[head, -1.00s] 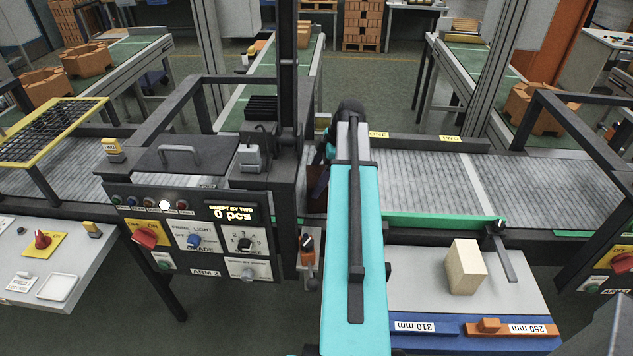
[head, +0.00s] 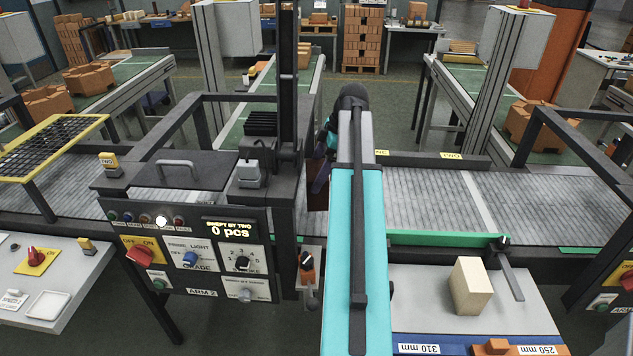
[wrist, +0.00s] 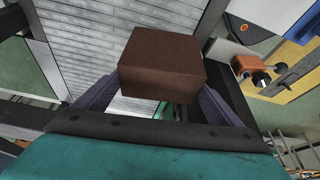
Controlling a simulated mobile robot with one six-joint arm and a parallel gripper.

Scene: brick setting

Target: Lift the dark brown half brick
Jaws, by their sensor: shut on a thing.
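The dark brown half brick (wrist: 158,65) is between the two fingers of my gripper (wrist: 152,98) in the wrist view. The gripper is shut on it, with a purple-grey finger on each side. In the head view only a small dark brown part of the brick (head: 317,170) shows, left of my arm. My gripper (head: 322,178) is mostly hidden there behind the teal arm. The grey conveyor shows behind the brick in the wrist view; I cannot tell the gap between them.
The slatted conveyor (head: 425,195) runs across behind my arm. A black control box (head: 190,262) and a dark upright post (head: 288,70) stand close to the left. A pale block (head: 470,285) stands on a light plate (head: 420,300) to the right.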

